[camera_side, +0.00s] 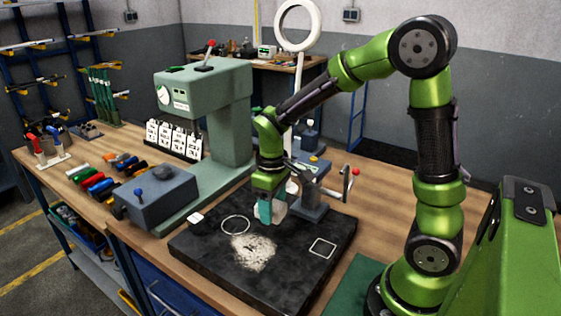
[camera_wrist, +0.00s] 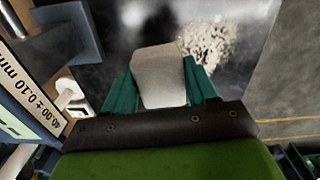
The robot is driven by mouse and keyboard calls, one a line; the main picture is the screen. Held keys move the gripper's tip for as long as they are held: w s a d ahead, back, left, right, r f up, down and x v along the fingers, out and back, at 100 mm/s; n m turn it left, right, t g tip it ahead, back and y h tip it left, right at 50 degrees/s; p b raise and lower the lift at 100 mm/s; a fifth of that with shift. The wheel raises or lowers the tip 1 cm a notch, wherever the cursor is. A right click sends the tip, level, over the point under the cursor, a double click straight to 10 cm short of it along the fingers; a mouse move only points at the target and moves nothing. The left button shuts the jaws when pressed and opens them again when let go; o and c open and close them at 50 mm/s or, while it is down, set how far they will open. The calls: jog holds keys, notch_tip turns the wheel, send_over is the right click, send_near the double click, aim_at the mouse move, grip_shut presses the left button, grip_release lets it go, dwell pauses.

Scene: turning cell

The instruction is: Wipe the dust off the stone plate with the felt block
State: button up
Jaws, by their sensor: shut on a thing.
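The dark stone plate (camera_side: 300,272) lies on the bench, with a pale, speckled dust patch (camera_side: 253,252) near its middle. A white circle outline and a white square outline are marked on its top. My gripper (camera_side: 268,210) is over the back part of the plate, behind the dust. Its teal fingers are shut on the pale felt block (camera_side: 280,210). In the wrist view the felt block (camera_wrist: 158,75) sits between both fingers, and the dust (camera_wrist: 207,40) lies beyond it to the right. I cannot tell whether the block touches the plate.
A small white block (camera_side: 196,217) is at the plate's left corner. A grey stand with a red-knobbed crank (camera_side: 345,185) is close behind my gripper. A green machine (camera_side: 215,120) and a grey box (camera_side: 155,198) stand left. A green mat (camera_side: 350,285) lies right of the plate.

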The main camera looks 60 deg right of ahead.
aim_at(258, 216)
jog(key=w, duration=0.1)
jog(key=w+a+r, duration=0.1)
jog(key=w+r, duration=0.1)
jog(key=shift+w+a, duration=0.2)
jog(key=shift+a, duration=0.15)
jog(key=shift+s+f, duration=0.1)
jog(key=shift+f, duration=2.8)
notch_tip(258, 216, down, 2)
jog(key=shift+f, duration=0.1)
jog(key=shift+a, duration=0.8)
jog(key=shift+c, duration=0.4)
jog(key=shift+a, duration=4.5)
jog(key=shift+s, duration=0.65)
jog(key=shift+s+d, duration=0.35)
jog(key=shift+d, duration=5)
jog(key=shift+s, duration=1.1)
jog(key=shift+w+a, duration=0.1)
jog(key=shift+a, duration=5.35)
notch_tip(258, 216, up, 8)
